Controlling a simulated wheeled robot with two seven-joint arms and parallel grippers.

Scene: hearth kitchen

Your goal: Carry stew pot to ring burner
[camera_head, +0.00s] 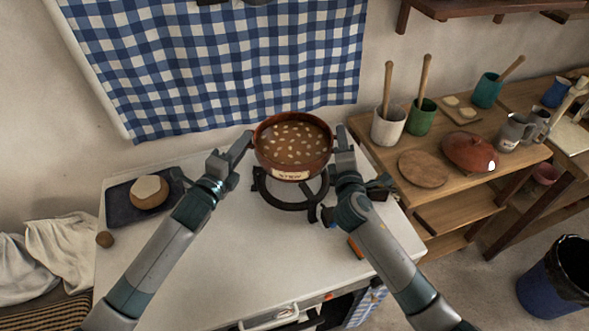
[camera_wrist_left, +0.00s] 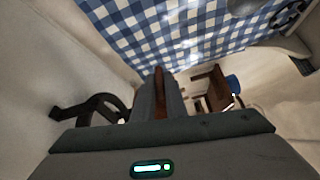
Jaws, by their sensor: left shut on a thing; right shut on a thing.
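The stew pot (camera_head: 291,174) is reddish brown, labelled and full of brown stew with pale pieces. It is upright in the head view, between my two grippers. My left gripper (camera_head: 243,147) is shut on its left side and my right gripper (camera_head: 342,143) on its right side. The black ring burner (camera_head: 290,205) stands on the white worktop, partly hidden behind the pot. The pot appears raised above its back part; the exact gap is unclear. In the left wrist view, a brown strip of the pot (camera_wrist_left: 160,92) shows at the fingers, with the burner (camera_wrist_left: 92,106) to the left.
A checked cloth (camera_head: 220,70) hangs behind. A wooden shelf unit with crocks and a red lidded dish (camera_head: 468,150) stands right.

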